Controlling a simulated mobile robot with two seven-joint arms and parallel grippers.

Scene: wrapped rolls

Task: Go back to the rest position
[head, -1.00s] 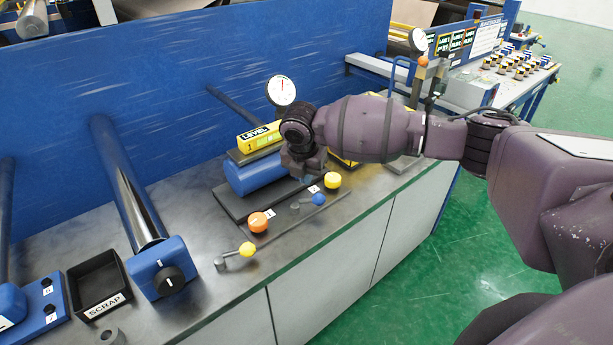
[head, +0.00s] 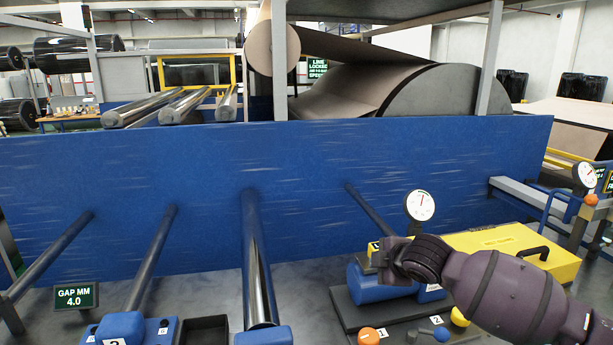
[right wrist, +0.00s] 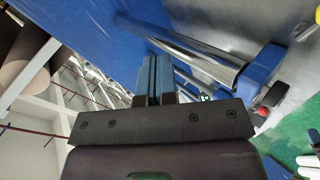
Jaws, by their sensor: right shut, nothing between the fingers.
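My right arm comes in from the lower right in the head view, its wrist and gripper end (head: 392,262) in front of the blue cylinder block (head: 372,283) and the yellow level. The fingers are hard to make out there. In the right wrist view my right gripper (right wrist: 155,75) has its two fingers together with nothing between them. Blue panel, a shiny roller and its blue end block (right wrist: 262,72) lie beyond the fingers. My left gripper is not in view.
A blue panel (head: 300,170) stands along the back of the bench. Rods and a polished roller (head: 257,270) come out from it. A dial gauge (head: 420,205), a yellow case (head: 515,252), an orange knob (head: 370,336) and a gap display (head: 76,297) surround the work area.

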